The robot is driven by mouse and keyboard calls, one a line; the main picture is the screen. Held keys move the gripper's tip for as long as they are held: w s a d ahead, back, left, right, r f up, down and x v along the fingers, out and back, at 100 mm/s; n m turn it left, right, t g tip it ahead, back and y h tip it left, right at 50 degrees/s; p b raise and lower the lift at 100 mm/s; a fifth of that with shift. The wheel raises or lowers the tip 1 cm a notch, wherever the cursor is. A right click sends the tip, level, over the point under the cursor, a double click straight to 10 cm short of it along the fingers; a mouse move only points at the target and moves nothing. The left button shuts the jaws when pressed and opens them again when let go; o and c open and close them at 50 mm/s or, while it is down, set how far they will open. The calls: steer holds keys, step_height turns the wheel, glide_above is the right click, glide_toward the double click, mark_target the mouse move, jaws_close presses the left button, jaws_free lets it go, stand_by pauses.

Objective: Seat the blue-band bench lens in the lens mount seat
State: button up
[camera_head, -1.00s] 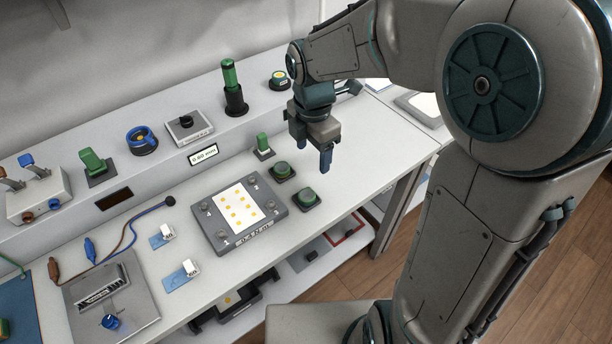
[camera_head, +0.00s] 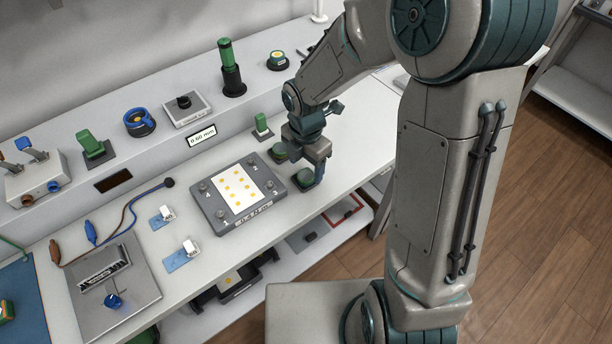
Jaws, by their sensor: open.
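My gripper (camera_head: 316,176) is open with fingers pointing down, low over the right part of the bench by the round green buttons (camera_head: 278,154). It is well away from the blue ring, and nothing shows between its fingers.
A grey fixture with a white card (camera_head: 238,230) lies left of my gripper. A green cylinder in a black holder (camera_head: 232,80) rises from the ledge. A green switch (camera_head: 262,126) stands behind the buttons. Clips and cables (camera_head: 122,222) lie at left. Bench surface right of my gripper is clear.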

steer(key=shift+f, duration=1.45)
steer(key=shift+s, duration=0.1)
steer(key=c, duration=1.1)
steer(key=shift+o, duration=0.2)
steer(key=shift+r, duration=0.15)
steer(key=shift+r, duration=0.55)
step_height(320, 180, up, 3)
steer(key=shift+f, duration=0.1)
steer(key=w+d+r, duration=0.4)
steer(key=d+r, duration=0.3)
steer(key=d, duration=0.4)
